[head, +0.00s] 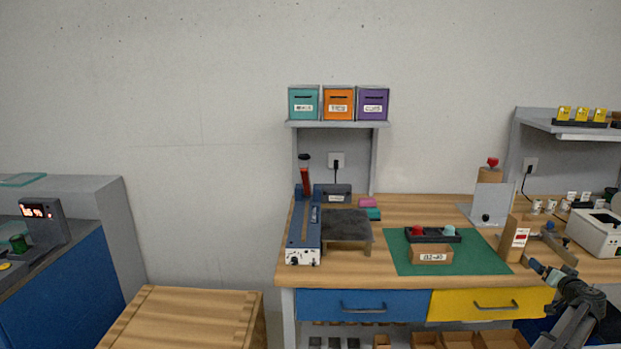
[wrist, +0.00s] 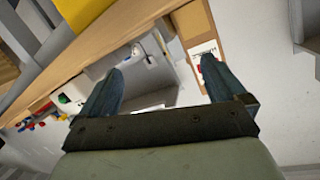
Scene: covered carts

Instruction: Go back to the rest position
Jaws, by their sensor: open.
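My gripper (head: 543,271) is at the lower right of the head view, at the front edge of the workbench near the yellow drawer. In the wrist view, its two dark fingers (wrist: 160,72) are spread apart with nothing between them. The wrist view is tilted. Past the fingers it shows the bench edge, a grey plate and a wooden piece with a white and red label.
An upright wooden holder with a red and white label (head: 520,239) stands close to the left of my gripper. A green mat (head: 405,262) bears a small labelled box (head: 431,254). A white machine (head: 594,230) stands at right. Open air lies in front of the drawers.

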